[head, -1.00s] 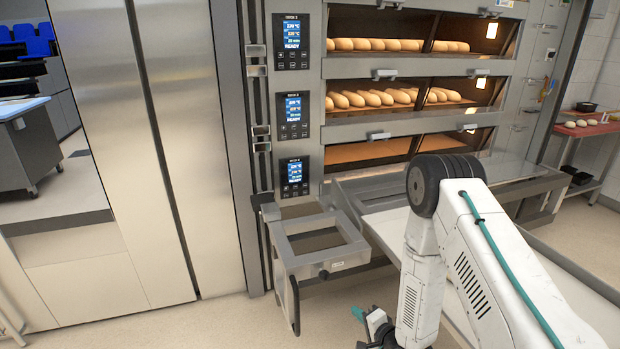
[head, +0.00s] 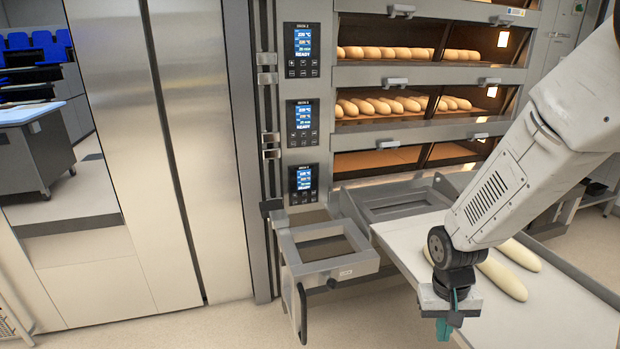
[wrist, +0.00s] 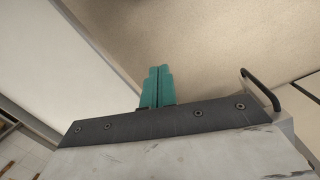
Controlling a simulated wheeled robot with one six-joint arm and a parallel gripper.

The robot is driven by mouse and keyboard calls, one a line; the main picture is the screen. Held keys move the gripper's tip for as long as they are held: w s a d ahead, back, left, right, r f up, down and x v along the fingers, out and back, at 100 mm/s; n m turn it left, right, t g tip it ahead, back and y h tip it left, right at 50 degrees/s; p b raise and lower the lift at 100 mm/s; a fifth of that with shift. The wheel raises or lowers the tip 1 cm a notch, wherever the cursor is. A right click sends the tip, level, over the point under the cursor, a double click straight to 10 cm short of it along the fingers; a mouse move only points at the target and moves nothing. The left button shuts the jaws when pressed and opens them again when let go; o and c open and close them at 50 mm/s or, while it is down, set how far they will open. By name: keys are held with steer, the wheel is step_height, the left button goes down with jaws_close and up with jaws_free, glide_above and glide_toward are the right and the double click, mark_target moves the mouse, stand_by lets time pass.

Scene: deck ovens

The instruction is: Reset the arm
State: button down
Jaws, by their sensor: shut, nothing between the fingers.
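My gripper (head: 444,328) is at the lower right of the head view, pointing down just off the near left edge of the loader's white belt. Its teal fingers also show in the wrist view (wrist: 157,88), close together with nothing between them. My white arm comes down from the upper right and hides part of the belt and the ovens.
The white loader belt (head: 540,310) carries long pale loaves (head: 503,278), partly behind my arm. A metal frame with a handle (head: 330,262) juts out left of my gripper. Deck ovens (head: 400,80) with loaves inside stand behind.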

steer(key=s+r+t, duration=0.1)
steer(key=s+r, duration=0.7)
steer(key=r, duration=0.3)
steer(key=s+r+n+t, duration=0.1)
steer(key=s+r, duration=0.8)
steer(key=r, duration=0.3)
steer(key=shift+a+r+t+y, duration=0.3)
steer(key=shift+a+y, duration=0.1)
steer(key=shift+a, duration=0.05)
steer(key=shift+a, duration=0.1)
stand_by(0.5)
